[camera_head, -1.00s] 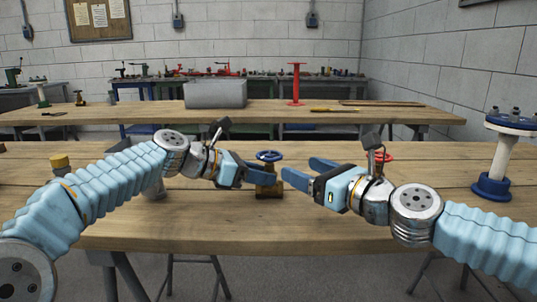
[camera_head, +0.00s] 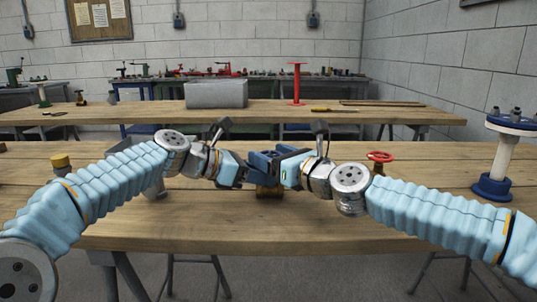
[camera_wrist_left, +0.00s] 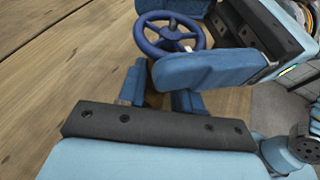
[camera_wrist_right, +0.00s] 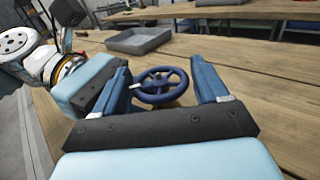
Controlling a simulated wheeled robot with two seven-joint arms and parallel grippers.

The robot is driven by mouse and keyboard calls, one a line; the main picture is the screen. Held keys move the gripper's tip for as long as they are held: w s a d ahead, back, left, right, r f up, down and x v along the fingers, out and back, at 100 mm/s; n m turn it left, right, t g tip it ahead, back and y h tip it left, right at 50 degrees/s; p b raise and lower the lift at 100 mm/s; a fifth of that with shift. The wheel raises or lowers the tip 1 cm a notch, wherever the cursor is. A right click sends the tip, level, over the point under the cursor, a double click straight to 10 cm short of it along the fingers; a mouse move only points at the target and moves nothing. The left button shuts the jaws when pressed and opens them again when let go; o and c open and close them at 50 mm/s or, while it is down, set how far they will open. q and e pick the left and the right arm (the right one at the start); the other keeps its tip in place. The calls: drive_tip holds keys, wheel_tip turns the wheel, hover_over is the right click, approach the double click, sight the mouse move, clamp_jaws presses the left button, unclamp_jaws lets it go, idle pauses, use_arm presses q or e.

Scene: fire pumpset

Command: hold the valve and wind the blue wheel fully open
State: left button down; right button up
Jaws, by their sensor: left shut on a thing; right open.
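The blue wheel (camera_wrist_right: 142,77) sits on top of the brass valve (camera_head: 269,192), which stands on the near bench. The wheel also shows in the left wrist view (camera_wrist_left: 138,38); in the head view fingers largely hide it. A small pale mark shows at its rim in both wrist views. My left gripper (camera_head: 252,176) is shut on the valve's body, below the wheel, from the left. The brass between its fingers is mostly hidden. My right gripper (camera_head: 270,157) is open, with one finger on each side of the wheel. I cannot tell whether they touch the rim.
A red-wheeled valve (camera_head: 380,157) stands behind my right forearm. A blue and white flanged post (camera_head: 495,160) stands at the bench's right end. A yellow-capped piece (camera_head: 60,162) is at the left. A grey tray (camera_head: 216,94) and red stand (camera_head: 297,84) are on the far bench.

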drive_tip(key=shift+w+a, duration=0.45)
drive_tip(key=shift+w, duration=0.05)
drive_tip(key=c, duration=0.8)
drive_tip(key=shift+n+g+y, duration=0.3)
drive_tip(key=shift+g+y, duration=0.1)
drive_tip(key=shift+y, duration=0.1)
drive_tip(key=shift+n+g+y, duration=0.5)
drive_tip(key=shift+n+g, duration=0.1)
drive_tip(key=shift+s+n+g+y, duration=0.1)
drive_tip(key=shift+n+g+y, duration=0.85)
drive_tip(key=shift+g, duration=0.45)
drive_tip(key=shift+n+g+y, duration=0.75)
drive_tip(key=shift+n+g, duration=0.4)
drive_tip(key=shift+g, duration=0.55)
